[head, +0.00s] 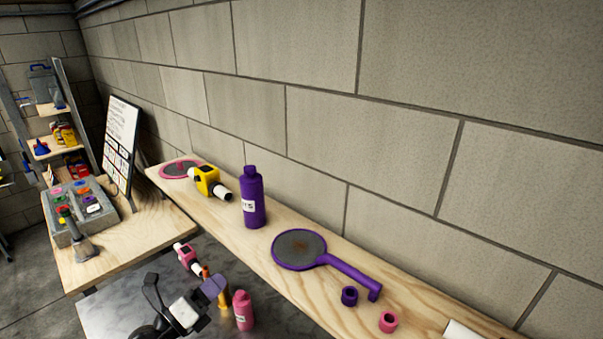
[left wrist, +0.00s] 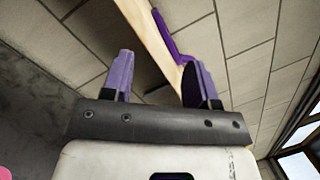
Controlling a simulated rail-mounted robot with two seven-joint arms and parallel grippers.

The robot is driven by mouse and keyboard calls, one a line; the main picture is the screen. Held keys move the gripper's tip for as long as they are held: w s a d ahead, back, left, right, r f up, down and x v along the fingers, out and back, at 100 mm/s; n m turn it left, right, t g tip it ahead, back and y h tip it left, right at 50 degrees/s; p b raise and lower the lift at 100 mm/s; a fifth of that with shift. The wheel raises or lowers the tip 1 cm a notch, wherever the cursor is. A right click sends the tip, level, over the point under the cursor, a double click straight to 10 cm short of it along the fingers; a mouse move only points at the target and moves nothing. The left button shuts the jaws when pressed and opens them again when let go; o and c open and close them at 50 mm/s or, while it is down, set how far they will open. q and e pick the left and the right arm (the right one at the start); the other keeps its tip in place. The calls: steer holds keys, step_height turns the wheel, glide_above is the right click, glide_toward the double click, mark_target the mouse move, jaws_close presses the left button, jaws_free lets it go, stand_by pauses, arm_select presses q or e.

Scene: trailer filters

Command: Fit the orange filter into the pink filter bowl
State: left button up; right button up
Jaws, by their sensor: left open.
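My left gripper (head: 212,289) is low in the head view, over the grey metal table. Its lavender fingers stand apart in the left wrist view (left wrist: 158,70), with nothing between them. An orange-brown cylinder (head: 224,297), which looks like the orange filter, shows just beside the fingers and is partly hidden by them. A pink bottle-shaped vessel (head: 243,312) with a white label stands upright to its right. A pink piece with a white end (head: 187,257) lies farther back. I cannot tell for sure which pink piece is the filter bowl. My right gripper is not in view.
A wooden shelf (head: 420,306) runs along the block wall. It holds a pink-rimmed disc (head: 180,169), a yellow piece (head: 207,181), a purple bottle (head: 252,200), a purple-handled tool (head: 300,249), a purple ring (head: 349,296) and a pink ring (head: 388,322). A grey box (head: 62,222) stands left.

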arm_select(q)
steer(key=s+a+r+n+t+y, duration=0.1)
steer(key=a+r+n+t+y, duration=0.3)
steer(key=n+y, duration=0.6)
steer(key=s+a+r+n+t+y, duration=0.15)
steer(key=a+r+n+y, duration=0.5)
steer(key=n, duration=0.65)
steer(key=s+d+f+n+g+h, duration=0.3)
steer(key=s+f+g, duration=0.6)
steer(key=s+f, duration=0.95)
steer(key=s+d+f+n+g+h, duration=0.2)
steer(key=s+d+f+n+g, duration=0.5)
steer(key=s+f, duration=1.15)
step_height(320, 180, up, 22)
steer(key=a+m+g+p, duration=0.1)
steer(key=a+p, duration=0.1)
steer(key=p, duration=1.8)
steer(key=shift+s+m, duration=0.2)
steer(key=shift+m, duration=0.2)
steer(key=shift+g+y, duration=0.25)
